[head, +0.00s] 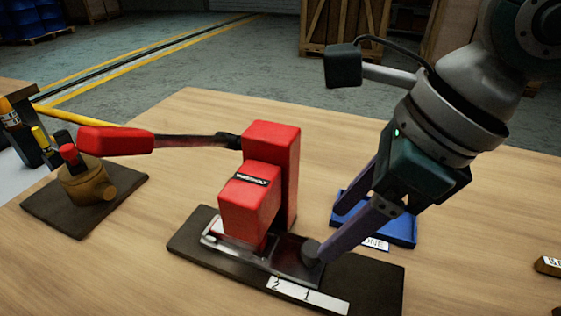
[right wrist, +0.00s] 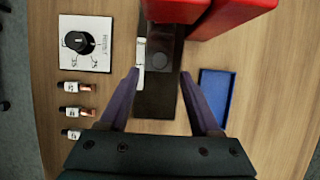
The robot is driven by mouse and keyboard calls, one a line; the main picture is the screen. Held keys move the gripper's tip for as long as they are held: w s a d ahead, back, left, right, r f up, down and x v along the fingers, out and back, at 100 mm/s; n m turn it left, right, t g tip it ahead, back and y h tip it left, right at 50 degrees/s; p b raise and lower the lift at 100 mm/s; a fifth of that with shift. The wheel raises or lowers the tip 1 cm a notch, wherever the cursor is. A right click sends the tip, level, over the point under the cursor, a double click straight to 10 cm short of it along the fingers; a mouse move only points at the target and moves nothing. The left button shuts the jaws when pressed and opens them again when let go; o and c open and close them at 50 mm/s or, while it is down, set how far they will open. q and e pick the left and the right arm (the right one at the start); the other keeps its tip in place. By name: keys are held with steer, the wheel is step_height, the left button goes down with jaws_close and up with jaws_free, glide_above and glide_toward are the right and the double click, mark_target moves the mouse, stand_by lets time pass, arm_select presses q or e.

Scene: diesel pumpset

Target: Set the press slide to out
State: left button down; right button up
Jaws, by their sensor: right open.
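The red press (head: 262,185) stands on a dark base plate (head: 375,285), its long red-ended lever (head: 115,141) reaching left. A metal slide (head: 290,262) lies along the plate under the press head, with a round dark knob (head: 311,250) at its right end. A white label strip (head: 307,296) marked 2 and 1 lies in front. My right gripper (head: 330,235) is open, its fingers low over the plate by the knob. In the right wrist view the knob (right wrist: 160,60) shows between the fingertips (right wrist: 158,74), apparently just beyond them. My left gripper is out of view.
A blue tray (head: 402,231) stands behind my right fingers. A brass-coloured fitting (head: 86,182) sits on a dark mat at left. The right wrist view shows a dial (right wrist: 79,42) and several small labelled pieces (right wrist: 76,112). Bare table lies behind the press.

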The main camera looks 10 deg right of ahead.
mark_target(315, 248)
steer(key=x, duration=0.5)
steer(key=shift+a+f, duration=0.15)
steer(key=shift+f, duration=0.05)
jaws_close()
stand_by(0.3)
stand_by(0.9)
